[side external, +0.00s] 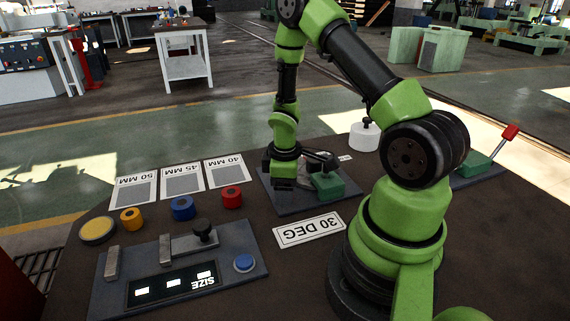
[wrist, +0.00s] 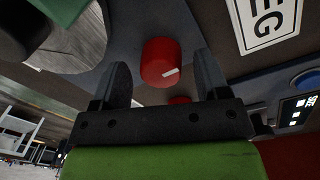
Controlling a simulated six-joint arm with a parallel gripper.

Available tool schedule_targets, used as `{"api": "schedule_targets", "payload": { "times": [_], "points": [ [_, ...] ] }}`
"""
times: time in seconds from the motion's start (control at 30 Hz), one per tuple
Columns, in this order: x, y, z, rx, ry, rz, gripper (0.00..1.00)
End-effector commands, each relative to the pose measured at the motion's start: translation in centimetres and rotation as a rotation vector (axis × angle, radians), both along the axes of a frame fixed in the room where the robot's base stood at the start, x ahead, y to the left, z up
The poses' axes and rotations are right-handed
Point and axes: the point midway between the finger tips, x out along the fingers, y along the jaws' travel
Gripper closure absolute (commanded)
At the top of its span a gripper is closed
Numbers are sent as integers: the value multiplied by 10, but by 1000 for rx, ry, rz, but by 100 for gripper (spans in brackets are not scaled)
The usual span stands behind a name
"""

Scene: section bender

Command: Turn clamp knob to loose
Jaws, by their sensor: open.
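The clamp knob (wrist: 160,62) is a red cylinder with a white pointer mark, at the top centre of the wrist view. My gripper (wrist: 163,72) is open, with one dark finger on each side of the knob and visible space between. Whether the fingers reach down to the knob's height is hard to tell. In the side view my gripper (side external: 284,172) points down over the bender plate (side external: 283,206), beside a green block (side external: 328,187). The knob is hidden there by my gripper and arm.
A "30 DEG" card (side external: 309,230) lies in front of the bender plate. Red (side external: 232,197), blue (side external: 183,208) and yellow (side external: 131,219) rings lie to the left. A control panel (side external: 178,285) is front left. A red-handled lever (side external: 508,135) stands right.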

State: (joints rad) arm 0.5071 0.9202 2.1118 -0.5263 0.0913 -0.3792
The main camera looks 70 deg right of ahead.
Motion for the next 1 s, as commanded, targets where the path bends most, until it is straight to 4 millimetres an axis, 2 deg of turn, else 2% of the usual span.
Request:
{"api": "schedule_targets", "payload": {
  "times": [0.13, 0.3, 0.5, 0.7, 1.0],
  "points": [
    [0, 1, 15, 2, -4, -3, 31],
    [0, 3, 50, 2, -7, -2, 31],
    [-1, 5, 77, 4, -4, 0, 31],
    [-2, 6, 88, 6, -1, 1, 31],
    [-2, 6, 88, 6, -1, 1, 31]
  ]
}}
